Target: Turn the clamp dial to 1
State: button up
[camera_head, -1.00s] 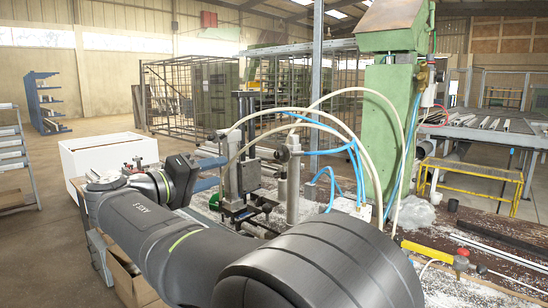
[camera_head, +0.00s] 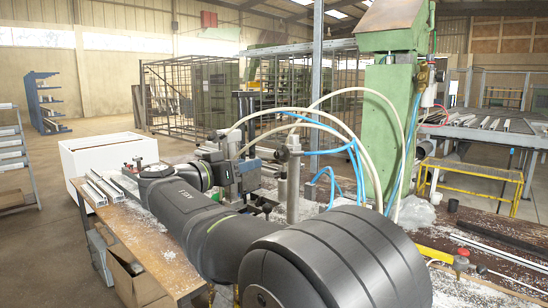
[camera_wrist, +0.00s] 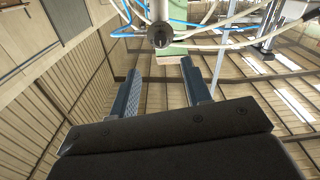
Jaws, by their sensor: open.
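A dark round knob (camera_wrist: 160,36) on the end of a pale rod shows at the top middle of the wrist view, just beyond my fingertips. I cannot tell for sure that it is the clamp dial, and no numbers are readable. In the head view, a metal clamp post (camera_head: 293,178) with a dark knob at its top stands on the bench. My gripper (camera_wrist: 160,67) is open, its two blue-grey fingers apart with nothing between them. In the head view my gripper (camera_head: 248,172) is beside the clamp fixture, partly hidden by the wrist and hoses.
Cream and blue hoses (camera_head: 352,150) loop around the clamp area and cross the top of the wrist view. A green machine column (camera_head: 385,130) stands behind it on the right. Metal profiles (camera_head: 103,188) lie on the wooden bench at left, by a white box (camera_head: 95,152).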

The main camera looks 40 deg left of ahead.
aim_at(277, 156)
jog(key=w, duration=1.1)
grip_shut()
jog(key=shift+n, duration=0.4)
jog(key=n, duration=0.5)
jog(key=shift+n, duration=0.3)
jog(key=n, duration=0.5)
jog(key=shift+n, duration=0.4)
